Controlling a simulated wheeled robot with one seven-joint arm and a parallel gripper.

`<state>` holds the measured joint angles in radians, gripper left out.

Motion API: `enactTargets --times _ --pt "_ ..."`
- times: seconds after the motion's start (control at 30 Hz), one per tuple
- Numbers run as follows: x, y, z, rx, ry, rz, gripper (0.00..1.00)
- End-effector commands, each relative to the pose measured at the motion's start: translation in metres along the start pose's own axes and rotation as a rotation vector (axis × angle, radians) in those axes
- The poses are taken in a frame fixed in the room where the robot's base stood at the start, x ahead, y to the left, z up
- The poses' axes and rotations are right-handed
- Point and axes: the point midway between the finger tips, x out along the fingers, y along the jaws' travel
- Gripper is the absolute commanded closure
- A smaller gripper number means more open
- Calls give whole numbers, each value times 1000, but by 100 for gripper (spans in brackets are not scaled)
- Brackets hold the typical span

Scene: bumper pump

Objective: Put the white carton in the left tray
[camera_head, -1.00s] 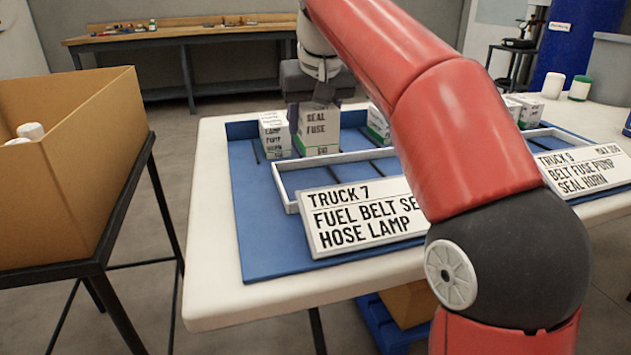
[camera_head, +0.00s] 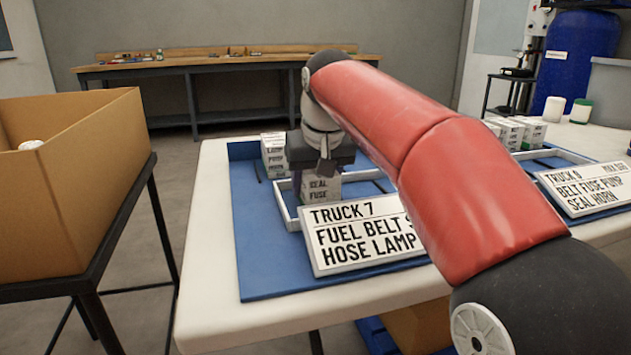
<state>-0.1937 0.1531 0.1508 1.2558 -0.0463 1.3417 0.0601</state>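The white carton (camera_head: 321,188), printed "SEAL FUSE", is between the fingers of my gripper (camera_head: 321,170). My gripper points down and looks shut on the carton's top part. The carton is at the left tray (camera_head: 287,214), a white-rimmed frame on the blue mat behind the "TRUCK 7" sign (camera_head: 362,236). The sign hides the carton's lower end, so I cannot tell whether it touches the tray floor. My arm covers the tray's right part.
Another carton (camera_head: 274,155) stands behind the tray on the left. On the right are several cartons (camera_head: 520,132), a second tray (camera_head: 560,152) and its sign (camera_head: 588,187). A cardboard box (camera_head: 85,200) stands on a black stand at the left.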

Motion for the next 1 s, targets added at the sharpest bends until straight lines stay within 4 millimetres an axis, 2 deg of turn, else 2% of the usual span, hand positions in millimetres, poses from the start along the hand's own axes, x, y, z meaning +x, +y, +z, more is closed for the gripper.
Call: enactTargets --times 0.03,0.2,0.43,0.57,0.67,1.0 --pt "1 0 0 0 0 0 45" --pt "1 0 0 0 0 0 26" --pt "0 0 0 0 0 0 26" --pt "-7 0 -2 0 1 0 26" --pt "-23 0 -2 0 3 0 26" --pt "-95 0 -2 -1 2 0 26"
